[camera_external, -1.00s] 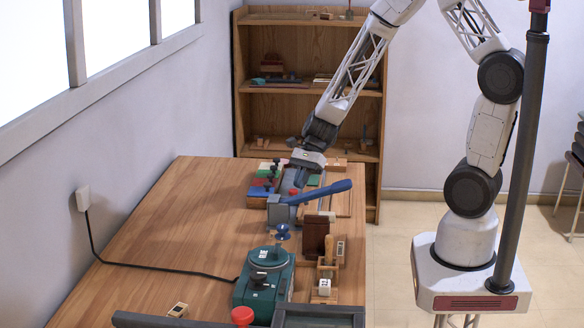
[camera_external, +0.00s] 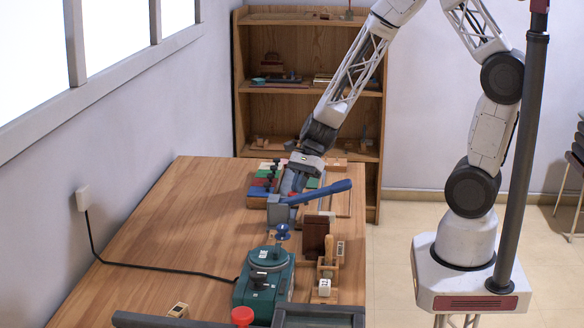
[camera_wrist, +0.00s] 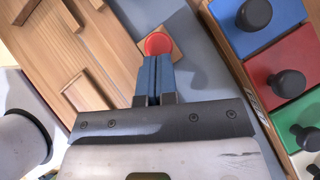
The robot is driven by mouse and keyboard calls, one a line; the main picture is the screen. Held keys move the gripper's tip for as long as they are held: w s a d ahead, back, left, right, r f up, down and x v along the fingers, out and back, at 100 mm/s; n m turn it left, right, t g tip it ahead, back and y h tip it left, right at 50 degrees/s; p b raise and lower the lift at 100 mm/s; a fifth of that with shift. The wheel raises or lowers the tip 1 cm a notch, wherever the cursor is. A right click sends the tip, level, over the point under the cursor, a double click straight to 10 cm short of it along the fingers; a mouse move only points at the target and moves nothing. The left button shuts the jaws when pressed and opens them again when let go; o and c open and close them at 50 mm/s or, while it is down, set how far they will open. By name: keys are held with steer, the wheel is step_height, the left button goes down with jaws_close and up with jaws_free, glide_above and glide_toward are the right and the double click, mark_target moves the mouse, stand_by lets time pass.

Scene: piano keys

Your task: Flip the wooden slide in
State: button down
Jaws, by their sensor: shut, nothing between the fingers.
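My gripper (camera_external: 286,192) is shut and empty, pointing down behind the blue-handled lever at the far part of the table. In the wrist view, its blue fingertips (camera_wrist: 158,62) meet the near edge of a round red button (camera_wrist: 158,44) on a small wooden square; whether they press it I cannot tell. A wooden panel (camera_wrist: 112,55) with raised wooden strips (camera_wrist: 75,90) lies to the left of the fingers, apart from them. It appears to be the wooden board (camera_external: 342,203) along the table's right edge. Which piece is the slide I cannot tell.
Blue (camera_wrist: 283,25), red (camera_wrist: 292,66) and green (camera_wrist: 299,112) blocks with black knobs stand right of the fingers. The blue lever (camera_external: 318,193) rises close to my gripper. A teal device (camera_external: 263,285) stands nearer the camera. The table's left side (camera_external: 165,230) is mostly clear.

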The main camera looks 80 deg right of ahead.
steer(key=shift+a, duration=0.15)
steer(key=shift+s, duration=0.1)
stand_by(0.3)
steer(key=shift+s+d+r, duration=0.1)
steer(key=shift+s+d, duration=0.1)
steer(key=shift+d, duration=0.35)
steer(key=shift+s+d+r, duration=0.1)
steer(key=shift+s+d, duration=0.1)
steer(key=shift+d, duration=0.3)
steer(key=v, duration=1.1)
steer(key=shift+s+d, duration=0.2)
steer(key=shift+d, duration=0.3)
steer(key=shift+f, duration=0.15)
